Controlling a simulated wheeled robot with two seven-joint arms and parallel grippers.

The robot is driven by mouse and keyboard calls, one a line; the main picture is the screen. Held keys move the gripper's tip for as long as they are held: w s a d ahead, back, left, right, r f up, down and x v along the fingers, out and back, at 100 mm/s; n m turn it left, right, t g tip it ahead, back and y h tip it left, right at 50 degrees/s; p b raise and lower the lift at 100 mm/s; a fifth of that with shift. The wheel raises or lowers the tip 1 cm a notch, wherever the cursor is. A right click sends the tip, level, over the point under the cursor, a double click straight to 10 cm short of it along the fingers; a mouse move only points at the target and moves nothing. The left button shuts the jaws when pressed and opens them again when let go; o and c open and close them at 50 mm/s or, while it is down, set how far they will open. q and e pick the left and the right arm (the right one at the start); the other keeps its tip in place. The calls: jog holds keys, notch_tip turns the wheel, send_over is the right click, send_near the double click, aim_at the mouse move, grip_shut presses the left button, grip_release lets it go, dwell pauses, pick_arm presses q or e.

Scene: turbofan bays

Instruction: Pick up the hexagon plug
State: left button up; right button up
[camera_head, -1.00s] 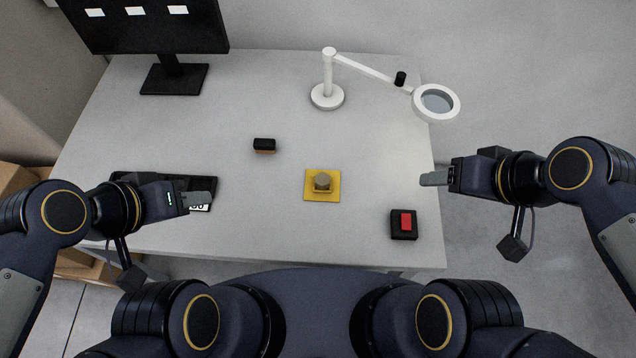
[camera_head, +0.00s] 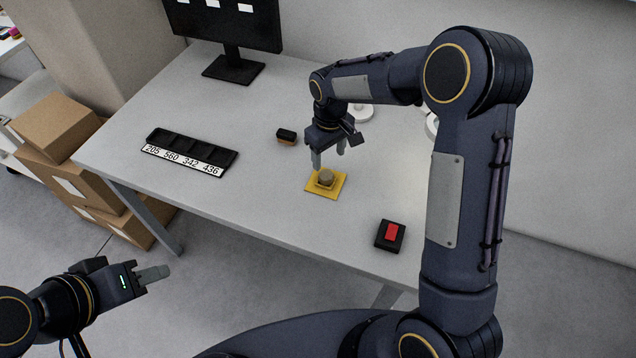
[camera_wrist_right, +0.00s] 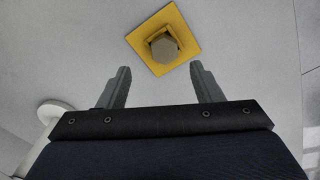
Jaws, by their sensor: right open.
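The hexagon plug (camera_head: 326,177) is a grey-brown six-sided piece seated on a square yellow plate (camera_head: 311,189) on the table. The plug also shows in the right wrist view (camera_wrist_right: 164,46), ahead of the fingers and between their lines. My right gripper (camera_head: 328,160) is open and empty, pointing down just above and behind the plug; its fingers show apart in the right wrist view (camera_wrist_right: 160,85). My left gripper (camera_head: 155,274) is off the table's front left side, away from the plug. I cannot tell whether its fingers are apart.
A black tray with several numbered slots (camera_head: 190,152) lies at the left of the table. A monitor (camera_head: 235,68) and the partly hidden lamp (camera_head: 360,112) stand behind.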

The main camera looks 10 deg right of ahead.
aim_at(326, 175)
jog(key=f, duration=0.2)
jog(key=f+p, duration=0.1)
jog(key=f, duration=0.4)
jog(key=shift+s+a, duration=0.15)
jog(key=shift+a, duration=0.1)
jog(key=shift+c, duration=0.5)
jog(key=c, duration=1.1)
jog(key=shift+r, duration=0.1)
jog(key=shift+r, duration=0.6)
jog(key=s+a+r+b, duration=0.1)
jog(key=s+a+r, duration=0.1)
jog(key=s+r, duration=0.1)
jog(key=s+a+r+b, duration=0.1)
jog(key=s+a+r, duration=0.2)
jog(key=s+r, duration=0.1)
jog(key=s+a+r+b, duration=0.1)
jog(key=s+a+r, duration=0.2)
jog(key=s+r, duration=0.1)
jog(key=shift+s+r, duration=0.25)
jog(key=shift+r, duration=0.1)
